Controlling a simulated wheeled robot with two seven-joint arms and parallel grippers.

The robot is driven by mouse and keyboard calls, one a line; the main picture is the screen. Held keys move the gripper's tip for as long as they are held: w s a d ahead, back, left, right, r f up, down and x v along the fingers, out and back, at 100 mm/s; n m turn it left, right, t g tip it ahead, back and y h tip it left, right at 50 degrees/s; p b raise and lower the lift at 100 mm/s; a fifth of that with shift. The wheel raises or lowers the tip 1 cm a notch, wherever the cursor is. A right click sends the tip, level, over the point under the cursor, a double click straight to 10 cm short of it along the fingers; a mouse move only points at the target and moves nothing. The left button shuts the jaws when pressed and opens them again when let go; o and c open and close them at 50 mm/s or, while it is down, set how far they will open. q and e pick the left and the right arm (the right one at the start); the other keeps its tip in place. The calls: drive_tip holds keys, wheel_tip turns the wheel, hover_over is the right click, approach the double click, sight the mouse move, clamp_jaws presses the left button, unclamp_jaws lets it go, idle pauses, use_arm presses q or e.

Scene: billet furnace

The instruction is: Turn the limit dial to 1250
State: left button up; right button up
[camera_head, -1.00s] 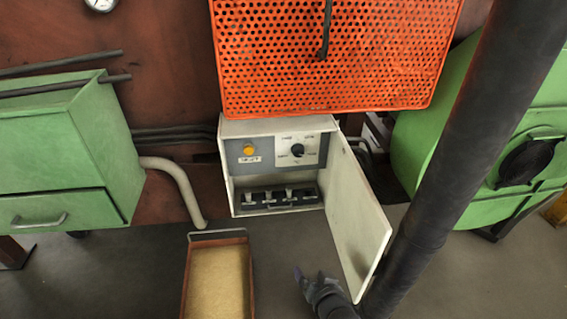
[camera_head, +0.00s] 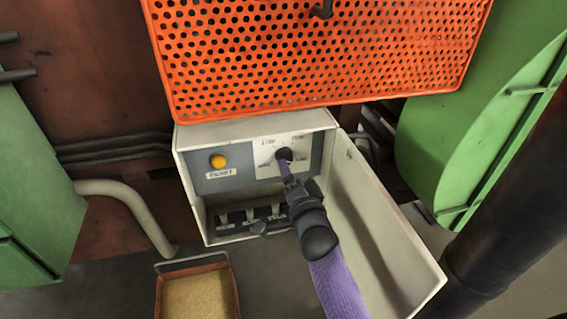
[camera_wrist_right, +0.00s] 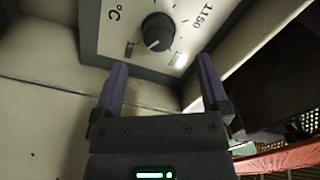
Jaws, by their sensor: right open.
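The limit dial is a round black knob (camera_head: 284,154) on a white scale plate in the grey panel of an open white cabinet (camera_head: 188,165). In the right wrist view the knob (camera_wrist_right: 157,32) is just beyond the fingertips, with 1150 readable to its right. The other numbers are too blurred to read, and I cannot tell its exact setting. My right gripper (camera_head: 286,172) is in front of the dial, slightly below it. In the wrist view its two purple fingers (camera_wrist_right: 162,75) are spread apart with nothing between them. My left gripper is out of view.
The cabinet door (camera_head: 385,225) hangs open to the right, close beside my right arm. A yellow button (camera_head: 218,161) sits left of the dial. Several switches (camera_head: 250,215) are below it. An orange perforated guard (camera_head: 320,55) overhangs above. A sand-filled tray (camera_head: 160,290) stands below left.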

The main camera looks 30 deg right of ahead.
sight(285, 158)
drive_tip(key=b+x, duration=0.2)
drive_tip(key=x, duration=0.3)
drive_tip(key=shift+w+d+f, duration=0.1)
drive_tip(key=shift+w+f, duration=0.05)
drive_tip(key=shift+w, duration=0.2)
drive_tip(key=shift+c, duration=0.4)
drive_tip(key=c, duration=1.2)
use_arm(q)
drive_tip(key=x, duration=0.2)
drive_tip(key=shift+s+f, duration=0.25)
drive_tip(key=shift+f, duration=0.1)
